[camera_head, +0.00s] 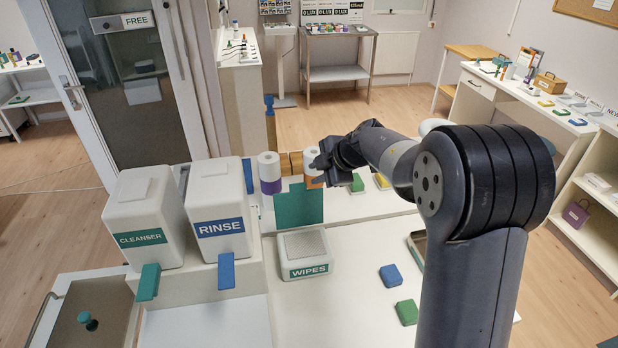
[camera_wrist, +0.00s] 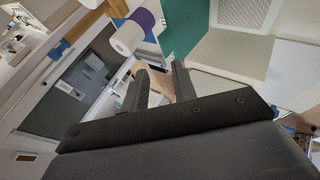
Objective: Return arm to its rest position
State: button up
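My arm reaches from the right foreground toward the middle of the head view, and my gripper (camera_head: 318,166) ends it, raised above the white work surface (camera_head: 350,285). In the wrist view its two fingers (camera_wrist: 161,80) stand apart with nothing visible between them. A white roll with an orange base (camera_head: 313,182) appears right by the fingertips in the head view, partly hidden by them; I cannot tell whether they touch. A white roll with a purple base (camera_head: 269,172) stands to its left and also shows in the wrist view (camera_wrist: 128,40).
A teal panel (camera_head: 299,207) stands behind the WIPES box (camera_head: 305,255). CLEANSER (camera_head: 143,215) and RINSE (camera_head: 219,205) dispensers stand left. Blue (camera_head: 390,276) and green (camera_head: 407,312) blocks lie near my arm. A side counter (camera_head: 540,100) runs along the right; open floor lies behind.

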jog(key=shift+v, duration=1)
jog(key=p+x, duration=0.1)
jog(key=x, duration=0.8)
jog(key=shift+w, duration=0.1)
